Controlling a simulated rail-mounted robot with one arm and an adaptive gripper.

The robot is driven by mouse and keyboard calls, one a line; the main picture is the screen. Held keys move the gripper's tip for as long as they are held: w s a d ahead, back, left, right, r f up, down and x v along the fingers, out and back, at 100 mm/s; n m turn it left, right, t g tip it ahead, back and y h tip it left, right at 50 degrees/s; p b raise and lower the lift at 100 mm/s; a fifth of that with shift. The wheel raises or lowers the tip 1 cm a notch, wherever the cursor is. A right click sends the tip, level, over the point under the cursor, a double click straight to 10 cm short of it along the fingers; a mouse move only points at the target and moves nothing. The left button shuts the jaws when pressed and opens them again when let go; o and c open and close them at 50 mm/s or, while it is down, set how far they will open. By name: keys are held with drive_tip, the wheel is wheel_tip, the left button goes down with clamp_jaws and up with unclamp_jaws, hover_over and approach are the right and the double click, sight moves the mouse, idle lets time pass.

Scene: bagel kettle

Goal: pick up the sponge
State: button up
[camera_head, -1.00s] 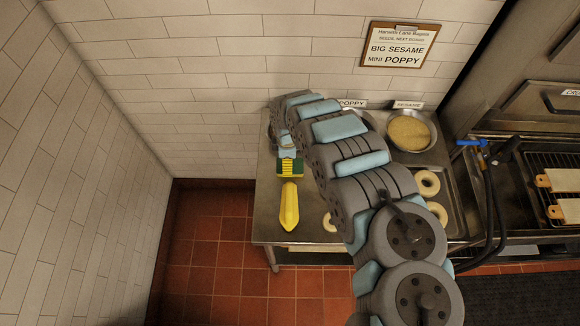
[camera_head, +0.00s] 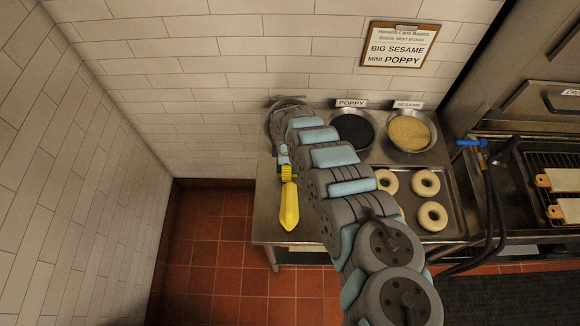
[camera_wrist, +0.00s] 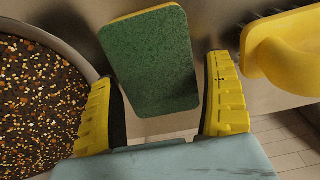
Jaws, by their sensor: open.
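The sponge (camera_wrist: 155,62) is a block with a green scouring face and yellow edges. In the wrist view it lies ahead of my gripper (camera_wrist: 163,92), its near end between the two yellow-padded fingers. The fingers are open, with a gap to the sponge on each side; I cannot tell how far above or around it they are. In the head view my gripper (camera_head: 288,172) is at the left part of the steel table, and the sponge is hidden there by it.
A yellow-handled brush (camera_head: 289,206) lies close in front of my gripper; it also shows at right in the wrist view (camera_wrist: 290,50). A bowl of mixed seeds (camera_wrist: 38,100) is close on the left. Poppy (camera_head: 352,130) and sesame (camera_head: 409,133) bowls and a bagel tray (camera_head: 452,208) stand right.

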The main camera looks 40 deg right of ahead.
drive_tip(key=c, duration=0.5)
drive_tip(key=shift+d+r, duration=0.1)
drive_tip(key=shift+r, duration=1.3)
drive_tip(key=s+r, duration=0.1)
drive_tip(key=r, duration=0.1)
drive_tip(key=s+r, duration=0.2)
drive_tip(key=s+d+r+p, duration=0.1)
drive_tip(key=r, duration=0.1)
drive_tip(key=shift+s+d+r, duration=0.1)
drive_tip(key=shift+s+r, duration=0.1)
drive_tip(key=shift+s, duration=0.2)
drive_tip(key=shift+s+d+r+p, duration=0.35)
drive_tip(key=shift+s+r+p, duration=0.35)
drive_tip(key=shift+s, duration=0.75)
drive_tip(key=shift+s+d+r+p, duration=0.35)
drive_tip(key=shift+s+r+p, duration=0.25)
drive_tip(key=shift+s, duration=0.9)
drive_tip(key=shift+s+d+r+p, duration=0.35)
drive_tip(key=shift+s+r+p, duration=0.35)
drive_tip(key=shift+s, duration=0.75)
drive_tip(key=shift+f, duration=0.1)
